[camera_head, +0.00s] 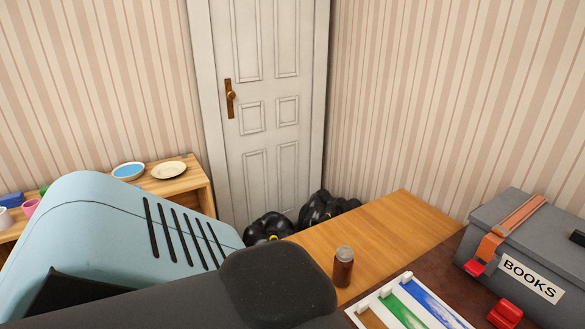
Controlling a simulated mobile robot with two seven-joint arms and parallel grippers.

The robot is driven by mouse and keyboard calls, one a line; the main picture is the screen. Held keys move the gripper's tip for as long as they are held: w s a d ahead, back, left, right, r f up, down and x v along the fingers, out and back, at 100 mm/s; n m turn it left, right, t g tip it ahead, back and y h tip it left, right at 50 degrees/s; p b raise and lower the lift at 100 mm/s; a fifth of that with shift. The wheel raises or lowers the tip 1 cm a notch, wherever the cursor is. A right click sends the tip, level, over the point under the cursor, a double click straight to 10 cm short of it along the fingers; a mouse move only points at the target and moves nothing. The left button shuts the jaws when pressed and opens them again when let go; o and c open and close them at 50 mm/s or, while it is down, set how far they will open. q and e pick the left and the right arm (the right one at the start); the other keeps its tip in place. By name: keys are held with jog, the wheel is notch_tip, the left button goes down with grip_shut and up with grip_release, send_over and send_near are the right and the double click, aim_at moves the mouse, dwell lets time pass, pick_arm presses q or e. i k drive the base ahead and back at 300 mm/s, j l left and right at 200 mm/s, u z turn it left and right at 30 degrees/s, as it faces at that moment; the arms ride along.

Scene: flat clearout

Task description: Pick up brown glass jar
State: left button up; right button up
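The brown glass jar (343,271) stands upright on a light wooden tabletop (385,232), right of the picture's middle. It has a pale greyish lid and looks dark brown below. Its base is visible and nothing touches it. Neither of my grippers is in view, so I cannot see where they are relative to the jar.
Large pale blue and dark shapes fill the lower left foreground, close to the jar's left. Right of it are a picture board (452,313) and a grey BOOKS box (550,241). Black bags (268,227) lie by the door (262,150). Bowls stand on a left shelf (190,181).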

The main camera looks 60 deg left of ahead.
aim_at(342, 264)
jog(key=u, duration=1.5)
jog(key=j+z, duration=0.1)
jog(key=z, duration=0.65)
jog(key=i+j+z, duration=0.1)
jog(key=j+z, duration=0.95)
jog(key=j, duration=0.2)
jog(key=k+j+z, duration=0.2)
jog(key=j, duration=0.15)
jog(key=k+j, duration=0.1)
jog(key=j, duration=0.7)
jog(key=k+j, duration=0.15)
jog(key=j, duration=0.2)
jog(key=k+j+z, duration=0.1)
jog(key=j, duration=0.3)
